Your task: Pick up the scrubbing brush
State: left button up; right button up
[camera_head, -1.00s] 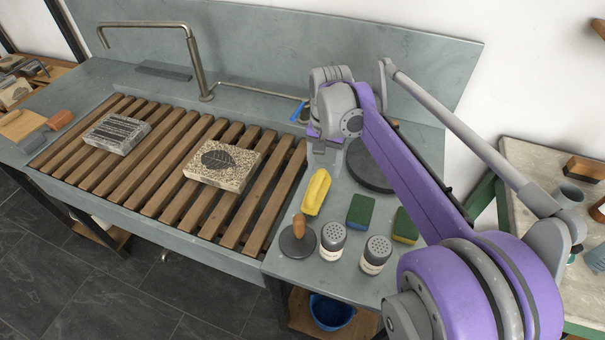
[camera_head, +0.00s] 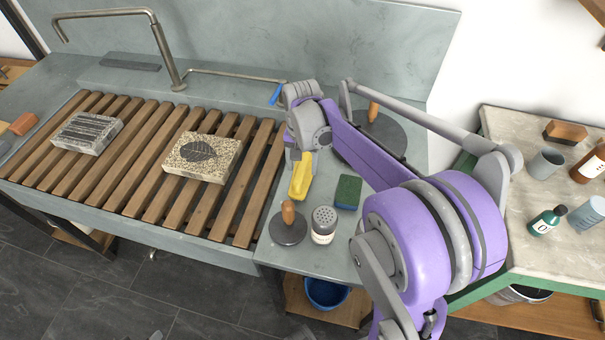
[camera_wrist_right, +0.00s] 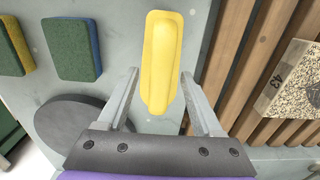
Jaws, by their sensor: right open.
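The scrubbing brush, a long yellow block (camera_head: 300,178), lies on the grey slab to the right of the wooden slats. My right gripper (camera_head: 297,158) is at its far end in the head view. In the right wrist view the brush (camera_wrist_right: 161,50) lies between the two fingers of my open right gripper (camera_wrist_right: 160,76), with a gap on each side. I cannot tell how high the fingertips are above the slab. The brush's underside is hidden. My left gripper is not in view.
Close by stand a green sponge (camera_head: 347,191), a shaker (camera_head: 323,225) and a round disc with a wooden knob (camera_head: 288,225). A larger dark disc (camera_head: 390,140) is partly behind my arm. A leaf-patterned stone (camera_head: 203,157) lies on the slats (camera_head: 130,180).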

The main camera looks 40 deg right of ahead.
jog(key=shift+f, duration=0.6)
grip_shut()
notch_tip(320, 180, up, 10)
jog(key=shift+r+p, duration=0.1)
jog(key=shift+p, duration=0.25)
jog(key=c, duration=0.6)
grip_release()
jog(key=shift+c, duration=0.2)
grip_shut()
